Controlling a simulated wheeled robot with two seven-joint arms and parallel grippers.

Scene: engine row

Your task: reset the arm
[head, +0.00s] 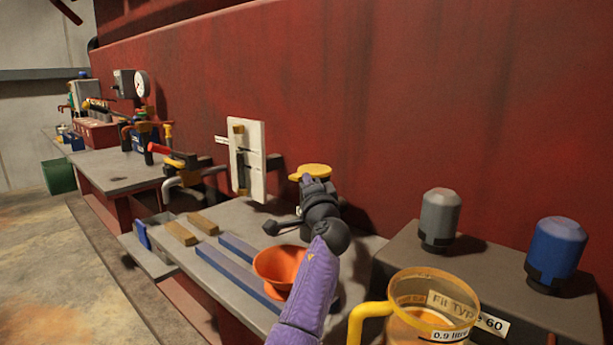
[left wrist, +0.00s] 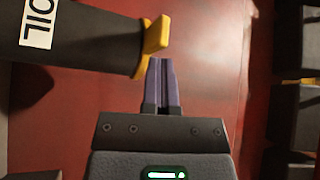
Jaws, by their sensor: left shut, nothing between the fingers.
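My left arm, with a purple sleeve-like link, reaches up from the bottom of the head view. My left gripper (head: 317,186) is at its dark upper end, just below and in front of a yellow cap (head: 310,171); its fingertips are hard to make out there. In the left wrist view its two purple fingers (left wrist: 160,85) are together with nothing between them. A black cylinder marked OIL (left wrist: 75,38) lies across the upper left, its yellow cap (left wrist: 154,44) close to the fingertips. I cannot tell whether they touch. My right gripper is not in view.
An orange funnel (head: 279,266) sits on the grey bench beside my arm, near blue bars (head: 237,266) and wooden blocks (head: 180,233). A clear jug (head: 435,300) with a yellow handle stands at front right. Grey (head: 440,217) and blue (head: 556,250) canisters stand behind it. A red wall backs everything.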

